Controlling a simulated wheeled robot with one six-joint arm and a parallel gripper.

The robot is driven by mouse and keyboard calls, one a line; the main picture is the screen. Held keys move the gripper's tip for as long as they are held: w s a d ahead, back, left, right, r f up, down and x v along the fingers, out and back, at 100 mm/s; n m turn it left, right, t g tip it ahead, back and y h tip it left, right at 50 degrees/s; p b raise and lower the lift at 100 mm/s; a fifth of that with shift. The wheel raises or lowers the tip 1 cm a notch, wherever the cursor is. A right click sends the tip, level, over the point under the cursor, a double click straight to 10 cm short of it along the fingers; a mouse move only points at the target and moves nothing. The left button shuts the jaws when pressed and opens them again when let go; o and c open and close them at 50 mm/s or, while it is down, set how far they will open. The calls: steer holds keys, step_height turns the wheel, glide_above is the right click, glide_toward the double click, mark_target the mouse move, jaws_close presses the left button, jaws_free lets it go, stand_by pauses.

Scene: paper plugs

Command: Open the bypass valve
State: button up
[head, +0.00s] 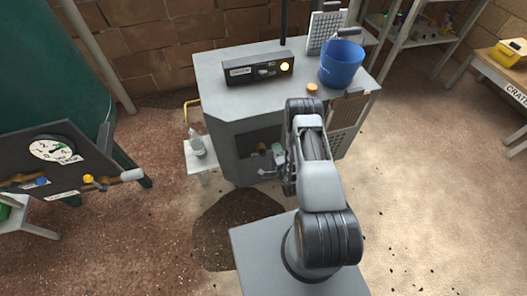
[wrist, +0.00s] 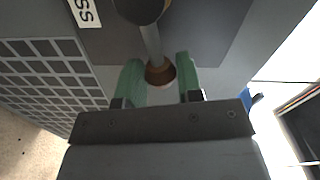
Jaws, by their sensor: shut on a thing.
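In the head view my gripper (head: 276,160) is at the recess in the front of the grey cabinet (head: 222,150).
On the cabinet top stand a dark control box (head: 258,69) with a lit yellow lamp and a blue bucket (head: 342,63). A small side shelf (head: 200,158) holds a bottle (head: 197,142). A gauge panel (head: 70,160) with pipes stands at left.

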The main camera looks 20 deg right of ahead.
steer(key=shift+f, duration=0.1)
steer(key=shift+f+m+b, duration=0.45)
steer(key=shift+m+b, duration=0.15)
steer(key=shift+m, duration=0.1)
steer(key=shift+f+m, duration=0.15)
steer(key=shift+m, duration=0.45)
steer(key=o, duration=0.7)
steer(key=shift+o, duration=0.2)
steer(key=shift+s, duration=0.1)
steer(key=shift+s, duration=1.9)
